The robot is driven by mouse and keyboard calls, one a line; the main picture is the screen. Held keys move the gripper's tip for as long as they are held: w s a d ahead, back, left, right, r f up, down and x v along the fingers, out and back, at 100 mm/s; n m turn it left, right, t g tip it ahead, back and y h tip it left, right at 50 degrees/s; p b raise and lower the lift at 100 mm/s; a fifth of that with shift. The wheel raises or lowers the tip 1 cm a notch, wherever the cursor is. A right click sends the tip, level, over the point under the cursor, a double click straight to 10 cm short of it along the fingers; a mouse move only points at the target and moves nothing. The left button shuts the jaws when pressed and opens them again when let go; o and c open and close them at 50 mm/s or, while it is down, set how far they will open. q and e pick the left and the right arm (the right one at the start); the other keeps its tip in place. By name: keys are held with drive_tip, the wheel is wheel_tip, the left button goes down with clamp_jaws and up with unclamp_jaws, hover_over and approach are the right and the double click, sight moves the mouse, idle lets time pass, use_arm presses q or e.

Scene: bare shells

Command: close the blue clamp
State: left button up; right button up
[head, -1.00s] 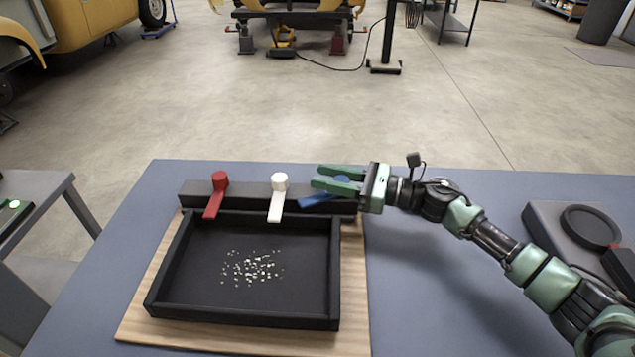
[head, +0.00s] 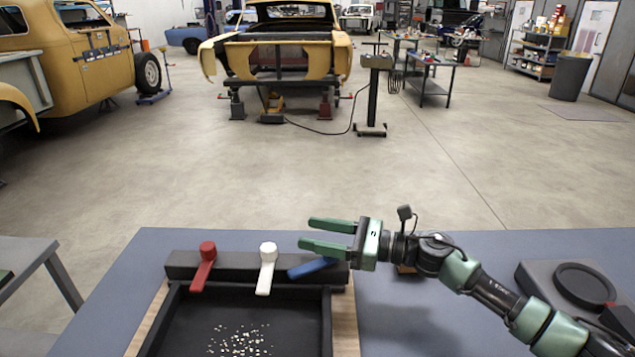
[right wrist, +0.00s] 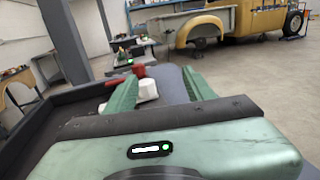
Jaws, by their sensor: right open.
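The blue clamp (head: 312,269) is on the right part of the dark rail (head: 228,273). Its lever points left and slightly toward me, more along the rail than the other two; its knob end is hidden by my gripper. My right gripper (head: 318,234) is open and empty, just above and behind the blue lever, fingers pointing left. In the right wrist view, its fingers (right wrist: 156,92) show with no blue between them. My left gripper is not in view.
A white clamp (head: 267,268) and a red clamp (head: 203,268) have levers pointing toward the black tray (head: 326,320), which holds small pale bits. In the right wrist view, the white knob (right wrist: 147,90) shows beyond my fingers. A black round fixture (head: 585,285) stands right.

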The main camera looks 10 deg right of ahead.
wheel_tip(320, 180, up, 17)
drive_tip(key=shift+f, duration=0.15)
